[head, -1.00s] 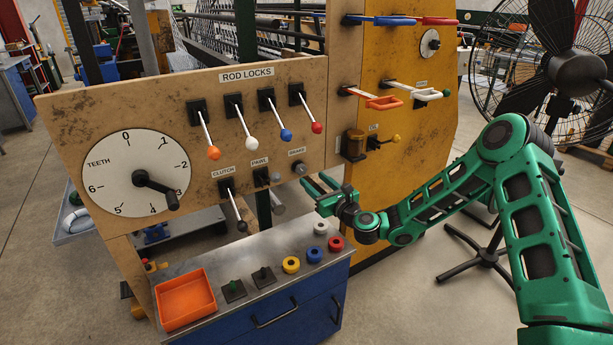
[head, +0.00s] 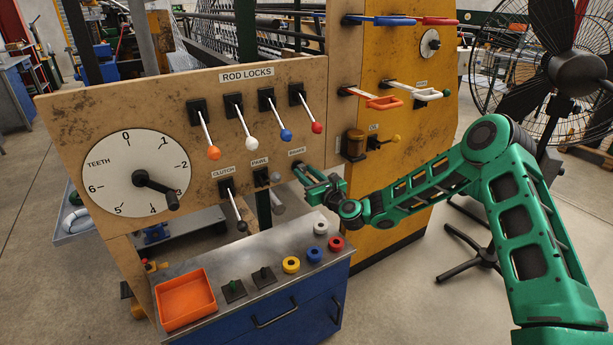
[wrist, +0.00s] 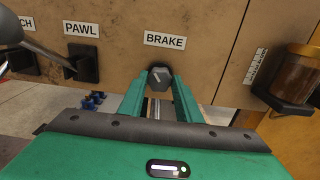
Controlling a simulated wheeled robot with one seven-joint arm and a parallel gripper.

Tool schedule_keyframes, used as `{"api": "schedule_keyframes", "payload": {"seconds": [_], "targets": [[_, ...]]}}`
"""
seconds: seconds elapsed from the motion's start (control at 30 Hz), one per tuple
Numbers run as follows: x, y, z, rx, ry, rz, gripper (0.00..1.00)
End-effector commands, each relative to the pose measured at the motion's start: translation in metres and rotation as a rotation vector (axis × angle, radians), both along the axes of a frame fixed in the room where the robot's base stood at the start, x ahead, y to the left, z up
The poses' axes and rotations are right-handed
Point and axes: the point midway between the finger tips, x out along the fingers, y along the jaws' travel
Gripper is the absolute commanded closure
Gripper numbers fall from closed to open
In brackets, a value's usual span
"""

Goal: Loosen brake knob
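The brake knob (wrist: 160,77) is a dark grey knob with a light pointer line, on the wooden panel (wrist: 215,25) just below the BRAKE label (wrist: 165,41). In the wrist view it shows between and beyond the two green fingers of my gripper (wrist: 160,84). The fingers are apart, one on each side of the knob; I cannot tell whether they touch it.
The pawl lever (wrist: 80,62) is left of the knob, with the clutch lever (head: 235,208) further left. A brown oil cup (wrist: 298,78) stands out at the right. Below is a metal-topped cabinet (head: 245,275) with an orange tray (head: 186,300) and coloured rings.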

Motion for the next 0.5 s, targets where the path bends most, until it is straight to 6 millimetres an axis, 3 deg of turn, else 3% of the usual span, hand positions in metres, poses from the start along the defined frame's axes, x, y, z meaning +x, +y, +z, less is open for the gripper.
{"api": "schedule_keyframes", "payload": {"seconds": [0.5], "targets": [[0.0006,-0.0013,-0.0002,-0.117,-0.079,-0.003,0.91]]}}
